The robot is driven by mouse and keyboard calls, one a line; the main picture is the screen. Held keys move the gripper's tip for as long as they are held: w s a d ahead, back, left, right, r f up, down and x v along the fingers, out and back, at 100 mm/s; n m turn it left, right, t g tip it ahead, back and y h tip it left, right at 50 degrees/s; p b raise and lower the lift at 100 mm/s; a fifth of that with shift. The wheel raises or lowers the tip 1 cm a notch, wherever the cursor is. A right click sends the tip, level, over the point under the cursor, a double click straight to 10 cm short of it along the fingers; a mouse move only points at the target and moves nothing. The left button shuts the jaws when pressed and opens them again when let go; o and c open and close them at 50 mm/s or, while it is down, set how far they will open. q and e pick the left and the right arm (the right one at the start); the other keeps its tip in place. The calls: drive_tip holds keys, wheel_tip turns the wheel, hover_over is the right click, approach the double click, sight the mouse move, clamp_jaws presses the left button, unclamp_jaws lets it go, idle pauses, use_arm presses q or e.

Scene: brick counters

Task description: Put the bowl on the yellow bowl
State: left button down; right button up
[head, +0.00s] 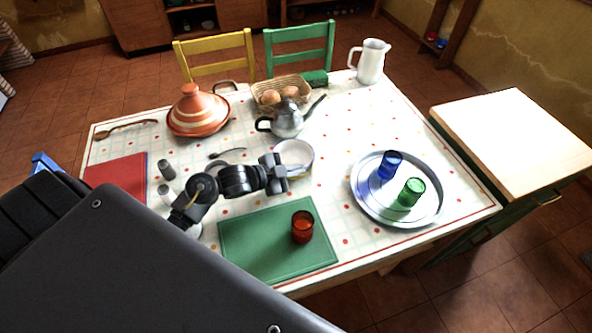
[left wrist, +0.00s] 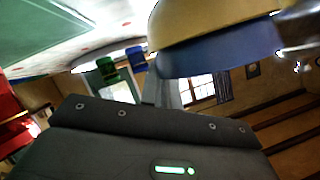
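One round bowl shape (head: 294,150) with a pale inside and a bluish rim stands near the middle of the table in the head view. The left wrist picture is upside down; close up it shows a yellow bowl surface (left wrist: 215,22) and a blue bowl surface (left wrist: 220,54) directly against it, the blue above the yellow in the room. This looks like a blue bowl sitting in the yellow bowl. My left gripper (head: 279,173) is at the near left side of the bowls, very close to them. Its finger gap is not clear. My right gripper is not in view.
A silver teapot (head: 287,121) and an egg basket (head: 264,86) stand behind the bowls. A tray (head: 365,207) with blue and green glasses is to the right. A red glass (head: 302,227) stands on a green mat (head: 262,250) in front. A tagine (head: 198,115) is back left.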

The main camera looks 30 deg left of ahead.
use_arm(q)
drive_tip(key=shift+f, duration=0.3)
drive_tip(key=shift+f, duration=0.15)
drive_tip(key=shift+f, duration=0.25)
drive_tip(key=c, duration=1.6)
unclamp_jaws()
drive_tip(key=shift+r, duration=0.45)
drive_tip(key=shift+b+v, duration=0.5)
drive_tip(key=shift+v, duration=5.5)
drive_tip(key=shift+f, duration=0.15)
